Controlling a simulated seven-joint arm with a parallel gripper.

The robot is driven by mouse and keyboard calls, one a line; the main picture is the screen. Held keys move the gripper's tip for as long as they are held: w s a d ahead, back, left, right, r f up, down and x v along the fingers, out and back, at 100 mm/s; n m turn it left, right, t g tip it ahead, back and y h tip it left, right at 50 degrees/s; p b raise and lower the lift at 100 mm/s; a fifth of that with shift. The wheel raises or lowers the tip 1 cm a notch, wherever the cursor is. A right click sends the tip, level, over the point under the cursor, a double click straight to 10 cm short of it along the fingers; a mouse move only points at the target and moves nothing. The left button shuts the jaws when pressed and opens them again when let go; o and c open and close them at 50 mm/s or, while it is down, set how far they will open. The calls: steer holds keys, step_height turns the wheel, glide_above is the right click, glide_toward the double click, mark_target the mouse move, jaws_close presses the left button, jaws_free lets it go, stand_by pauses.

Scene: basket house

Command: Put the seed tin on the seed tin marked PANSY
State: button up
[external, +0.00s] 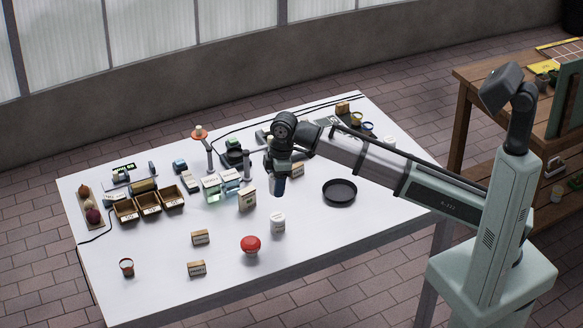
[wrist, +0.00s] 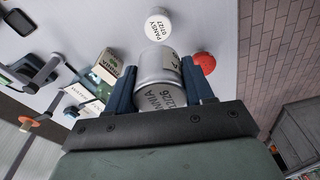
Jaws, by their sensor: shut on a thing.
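My gripper (wrist: 158,88) is shut on a grey seed tin (wrist: 158,62), one finger on each side. Its lid, turned toward the camera, has partly cut-off lettering and a date. In the external view my gripper (external: 278,183) is above the table, and the held tin is mostly hidden by the fingers. The seed tin marked PANSY (wrist: 158,25) shows its white lid in the wrist view, just beyond the held tin and apart from it in the picture. In the external view a white tin (external: 278,222) stands upright on the table, below my gripper.
A red-domed object (external: 250,245) stands left of the white tin. A black round dish (external: 339,192) lies to the right. Small boxes (external: 247,199) and labelled wooden bins (external: 148,203) stand to the left. The table's front right is clear.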

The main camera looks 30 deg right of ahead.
mark_target(276, 217)
steer(key=shift+f, duration=4.95)
steer(key=o, duration=1)
steer(key=shift+f, duration=0.1)
steer(key=shift+o, duration=0.2)
steer(key=r, duration=0.4)
steer(key=d+r, duration=0.1)
steer(key=r, duration=0.7)
steer(key=shift+s+d+r, duration=0.1)
steer(key=shift+s+d, duration=0.05)
steer(key=shift+d, duration=0.05)
